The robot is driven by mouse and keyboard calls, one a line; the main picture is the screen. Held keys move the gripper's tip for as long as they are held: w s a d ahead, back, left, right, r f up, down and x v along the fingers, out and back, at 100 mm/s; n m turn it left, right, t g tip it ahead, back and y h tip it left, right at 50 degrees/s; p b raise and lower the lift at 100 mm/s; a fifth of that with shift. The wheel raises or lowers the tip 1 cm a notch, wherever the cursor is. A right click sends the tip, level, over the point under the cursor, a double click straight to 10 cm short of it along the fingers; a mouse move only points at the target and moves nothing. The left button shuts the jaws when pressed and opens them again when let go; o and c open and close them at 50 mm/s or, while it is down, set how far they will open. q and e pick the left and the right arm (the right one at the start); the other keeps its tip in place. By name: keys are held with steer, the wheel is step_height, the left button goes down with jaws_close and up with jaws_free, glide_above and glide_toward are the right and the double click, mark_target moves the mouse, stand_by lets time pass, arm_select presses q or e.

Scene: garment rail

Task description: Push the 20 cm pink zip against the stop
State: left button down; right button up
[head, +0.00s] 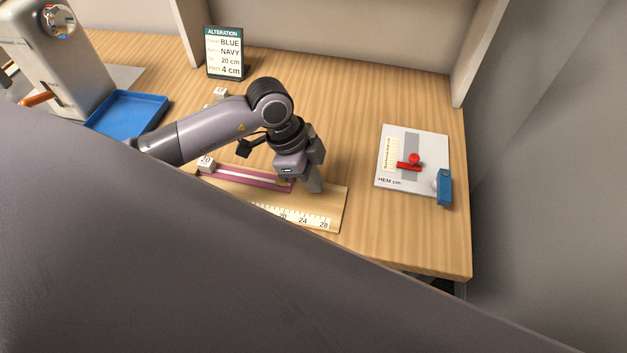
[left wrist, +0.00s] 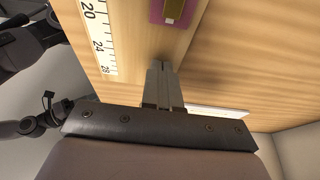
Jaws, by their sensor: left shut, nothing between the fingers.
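The pink zip (head: 252,178) lies along the wooden measuring board (head: 335,212), with a block marked 20 (head: 207,163) at its left end. My left gripper (head: 315,185) is shut and empty, pointing down over the board just right of the zip's right end. In the left wrist view, the shut fingers (left wrist: 163,72) stand apart from the near end of the pink zip (left wrist: 172,12). The ruler strip (left wrist: 98,35) runs beside them. The left end of the board is hidden by my own arm, and I cannot make out the stop.
A blue tray (head: 128,113) and a grey machine (head: 58,65) stand at the left. An alteration card (head: 225,55) reads blue, navy, 20 cm, hem 4 cm. A hem gauge plate (head: 425,182) with a red slider lies at the right. Bare table lies between board and plate.

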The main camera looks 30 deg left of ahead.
arm_select(q)
steer(key=v, duration=1)
steer(key=shift+d, duration=0.15)
